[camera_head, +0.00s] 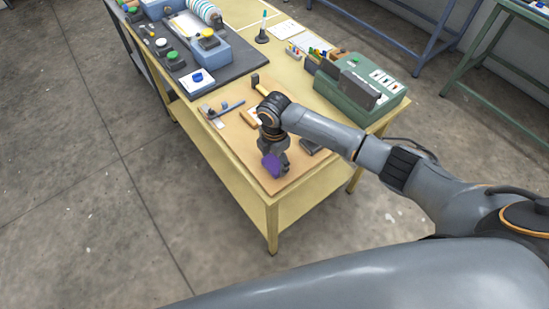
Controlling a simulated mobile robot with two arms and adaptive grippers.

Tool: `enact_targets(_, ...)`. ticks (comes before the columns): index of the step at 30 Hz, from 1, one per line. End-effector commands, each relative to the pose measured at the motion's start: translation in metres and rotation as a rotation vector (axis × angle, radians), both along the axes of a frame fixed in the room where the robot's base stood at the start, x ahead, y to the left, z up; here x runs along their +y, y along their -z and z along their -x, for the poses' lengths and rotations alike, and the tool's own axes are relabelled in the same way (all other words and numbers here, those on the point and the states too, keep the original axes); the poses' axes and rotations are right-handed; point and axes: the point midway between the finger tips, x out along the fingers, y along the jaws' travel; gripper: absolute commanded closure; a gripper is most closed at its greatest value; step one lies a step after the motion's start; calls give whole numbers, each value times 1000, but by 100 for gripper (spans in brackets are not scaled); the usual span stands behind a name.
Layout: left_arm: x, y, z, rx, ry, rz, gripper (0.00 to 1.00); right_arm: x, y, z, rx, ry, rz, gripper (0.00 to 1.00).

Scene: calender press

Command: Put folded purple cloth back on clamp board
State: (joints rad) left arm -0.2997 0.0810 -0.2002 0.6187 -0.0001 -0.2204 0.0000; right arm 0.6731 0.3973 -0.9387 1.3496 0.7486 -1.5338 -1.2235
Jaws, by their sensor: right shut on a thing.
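The purple cloth (271,165) is a small folded piece at the tip of my right gripper (274,158). The gripper is shut on it and points down at the near end of the yellow table. The clamp board (240,150) looks to be the tan board under the gripper, with small tools on it. The arm and gripper hide part of this board. I cannot tell whether the cloth touches the board or hangs just above it. My left gripper is not in view.
A green box (362,90) stands right of the arm on the table (275,205). A dark mat (225,68) with a blue machine and coloured buttons lies further back. Open floor is at the left.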

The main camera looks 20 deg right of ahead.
Motion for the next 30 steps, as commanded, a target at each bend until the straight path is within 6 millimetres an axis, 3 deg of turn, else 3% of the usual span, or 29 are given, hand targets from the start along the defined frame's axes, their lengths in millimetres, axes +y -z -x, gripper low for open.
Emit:
enact_targets(8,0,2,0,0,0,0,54,0,3,0,0,0,0,55)
enact_targets(9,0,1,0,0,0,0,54,0,3,0,0,0,0,26)
enact_targets(12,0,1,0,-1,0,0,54,0,3,0,0,0,0,7)
enact_targets(23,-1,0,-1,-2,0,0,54,0,1,0,0,0,0,7)
enact_targets(26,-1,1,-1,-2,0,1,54,0,-5,-1,-1,0,1,7)
enact_targets(30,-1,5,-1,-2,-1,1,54,0,-28,-1,-5,-1,-2,7)
